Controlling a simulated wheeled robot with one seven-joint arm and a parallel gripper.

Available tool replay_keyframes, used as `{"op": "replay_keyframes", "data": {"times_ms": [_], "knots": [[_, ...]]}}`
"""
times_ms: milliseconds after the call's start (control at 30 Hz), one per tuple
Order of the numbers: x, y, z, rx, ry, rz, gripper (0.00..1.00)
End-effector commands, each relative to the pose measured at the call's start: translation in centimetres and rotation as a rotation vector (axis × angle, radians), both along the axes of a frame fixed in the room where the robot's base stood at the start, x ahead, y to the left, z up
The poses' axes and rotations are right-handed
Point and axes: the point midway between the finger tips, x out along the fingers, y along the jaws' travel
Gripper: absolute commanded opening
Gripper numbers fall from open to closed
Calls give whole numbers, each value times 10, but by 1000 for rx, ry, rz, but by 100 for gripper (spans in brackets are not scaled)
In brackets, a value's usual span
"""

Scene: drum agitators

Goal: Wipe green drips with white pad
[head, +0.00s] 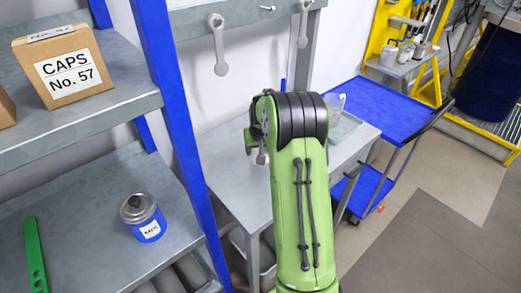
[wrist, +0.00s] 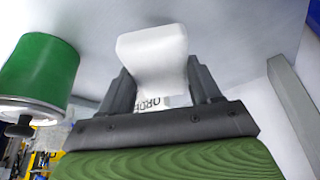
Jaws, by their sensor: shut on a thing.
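The white pad (wrist: 155,48) is in the wrist view, between the two dark fingers of my gripper (wrist: 160,78), which is shut on it. The pad stands out beyond the fingertips, in front of a pale grey surface. I cannot tell whether it touches that surface. A green can (wrist: 40,72) appears upside down at the left of the wrist view, apart from the pad. No green drips can be made out in either view. In the head view my green arm reaches over the grey table and hides the gripper and pad.
In the head view, a caps box (head: 62,67) stands on the upper left shelf. A blue can (head: 143,217) and a green strip (head: 34,256) are on the lower shelf. A blue upright (head: 178,120) stands left of my arm. A blue cart (head: 385,108) is at right.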

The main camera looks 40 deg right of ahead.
Motion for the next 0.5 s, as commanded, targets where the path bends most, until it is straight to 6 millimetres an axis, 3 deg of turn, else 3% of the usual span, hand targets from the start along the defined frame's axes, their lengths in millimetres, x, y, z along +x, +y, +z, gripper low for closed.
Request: {"op": "replay_keyframes", "data": {"times_ms": [200, 500], "knots": [[1, 3, 20, -1, -2, 2, 38], [1, 4, 21, 0, -1, 2, 38]]}}
